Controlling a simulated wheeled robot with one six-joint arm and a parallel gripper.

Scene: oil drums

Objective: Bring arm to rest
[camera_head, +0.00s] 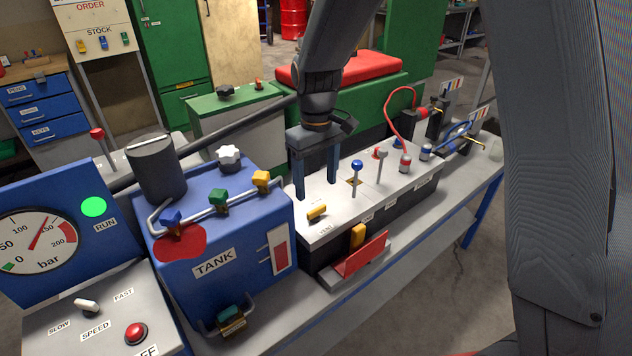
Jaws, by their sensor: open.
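My gripper (316,188) hangs from my arm (325,75) over the left end of the white-topped lever box (325,225). Its two dark fingers point down and stand apart, with nothing between them. The yellow knob (317,212) on the box lies just below the fingers. A blue-knobbed lever (356,170) stands just right of the right finger. I cannot tell whether the fingers touch the box top. A dark link of my arm fills the right side of the view.
The blue tank (215,235), with coloured valves, stands left of the gripper. A gauge panel (50,235) and a control box (95,318) are at far left. Behind stands a green bench with a red top (350,68). A red hose (388,105) loops at back right. The floor at right is clear.

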